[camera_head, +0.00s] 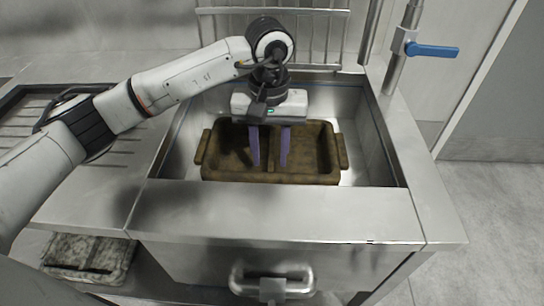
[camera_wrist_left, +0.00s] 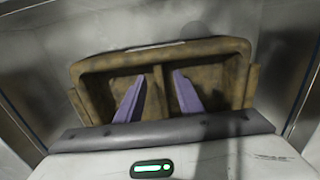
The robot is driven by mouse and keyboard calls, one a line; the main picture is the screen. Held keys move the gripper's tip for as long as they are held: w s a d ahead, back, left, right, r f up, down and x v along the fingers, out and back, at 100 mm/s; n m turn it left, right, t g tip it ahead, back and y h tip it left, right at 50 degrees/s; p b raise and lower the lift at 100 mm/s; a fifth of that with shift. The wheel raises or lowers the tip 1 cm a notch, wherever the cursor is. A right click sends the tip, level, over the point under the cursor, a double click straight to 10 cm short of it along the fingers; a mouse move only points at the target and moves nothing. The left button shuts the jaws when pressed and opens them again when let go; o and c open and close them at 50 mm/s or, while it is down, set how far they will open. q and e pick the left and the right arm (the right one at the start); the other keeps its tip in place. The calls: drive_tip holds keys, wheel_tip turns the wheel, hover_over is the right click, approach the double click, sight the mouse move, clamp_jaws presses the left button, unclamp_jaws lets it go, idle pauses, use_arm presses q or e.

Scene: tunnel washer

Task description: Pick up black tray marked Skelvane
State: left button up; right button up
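A brown, dirty-looking two-compartment tray (camera_head: 215,172) with side handles sits in the steel sink; it also shows in the left wrist view (camera_wrist_left: 250,90). No Skelvane marking is readable on it, and its colour is brown rather than black. My left gripper (camera_head: 270,163) points down into this tray. Its two purple fingers are apart, one on each side of the middle divider (camera_wrist_left: 156,95). I cannot tell whether either finger touches the divider. A dark, mottled tray (camera_head: 90,255) lies low at the left, below the counter, with no readable marking. My right gripper is not in view.
The steel sink (camera_head: 185,150) has walls close around the brown tray. A pipe with a blue lever (camera_head: 432,51) stands at the back right. A ribbed drainboard (camera_head: 110,155) is at the left, and a bar handle (camera_head: 270,286) is on the front. Open floor lies at the right.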

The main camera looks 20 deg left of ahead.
sight(271, 165)
use_arm(q)
wheel_tip(271, 165, down, 3)
drive_tip(key=shift+w+f, duration=0.15)
drive_tip(key=shift+f, duration=0.05)
drive_tip(key=shift+c, duration=0.2)
clamp_jaws()
drive_tip(key=shift+r, duration=0.1)
